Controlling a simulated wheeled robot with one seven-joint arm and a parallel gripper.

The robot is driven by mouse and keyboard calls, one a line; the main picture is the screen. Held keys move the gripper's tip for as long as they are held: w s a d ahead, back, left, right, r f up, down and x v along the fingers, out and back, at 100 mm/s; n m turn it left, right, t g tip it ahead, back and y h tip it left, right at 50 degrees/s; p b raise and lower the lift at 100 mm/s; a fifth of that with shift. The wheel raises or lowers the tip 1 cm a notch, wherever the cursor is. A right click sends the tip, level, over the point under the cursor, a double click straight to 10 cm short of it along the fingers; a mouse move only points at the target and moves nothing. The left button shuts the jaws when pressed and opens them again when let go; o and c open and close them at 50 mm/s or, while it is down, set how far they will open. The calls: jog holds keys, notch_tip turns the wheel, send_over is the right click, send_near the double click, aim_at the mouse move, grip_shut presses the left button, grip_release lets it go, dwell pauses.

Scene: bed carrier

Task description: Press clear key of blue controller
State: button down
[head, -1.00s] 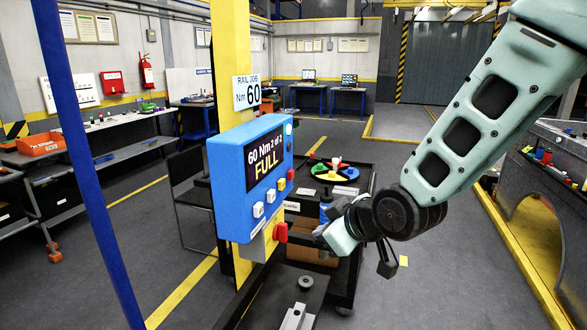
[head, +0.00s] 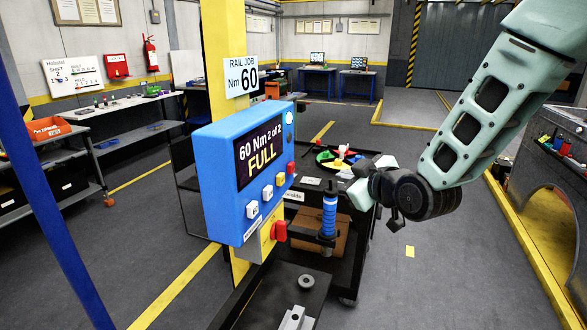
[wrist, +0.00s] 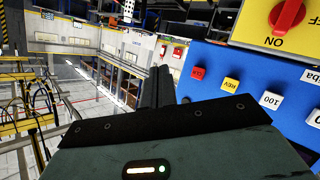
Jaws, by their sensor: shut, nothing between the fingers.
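The blue controller (head: 215,170) is fixed to a yellow post, its dark screen reading "60 Nm 2 of 2 FULL". Below the screen runs a slanted row of keys: two white, a yellow key (head: 280,179) and a small red key (head: 291,168) at the right end. The wrist view shows the controller upside down, with the red key (wrist: 198,72), whose label is hard to read, beside the yellow key (wrist: 231,85). My gripper (head: 360,176) is shut and empty, to the right of the controller and apart from it. Its fingers (wrist: 160,74) point left of the red key in the wrist view.
A red rotary switch (head: 279,230) on a yellow plate sits under the controller. A blue pole (head: 50,190) is at the left.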

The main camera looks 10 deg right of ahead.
aim_at(291, 168)
jog(key=w+a, duration=0.4)
jog(key=a, duration=0.3)
jog(key=shift+w, duration=0.35)
jog(key=shift+a, duration=0.15)
dwell(1.7)
jog(key=shift+w+a, duration=0.25)
jog(key=shift+a, duration=0.05)
jog(key=shift+w+a+b, duration=0.25)
jog(key=shift+a+b, duration=0.1)
jog(key=shift+a, duration=0.05)
dwell(0.8)
jog(key=shift+d, duration=0.1)
jog(key=shift+s+d+b, duration=0.3)
jog(key=shift+s+d, duration=0.2)
jog(key=shift+d, duration=0.15)
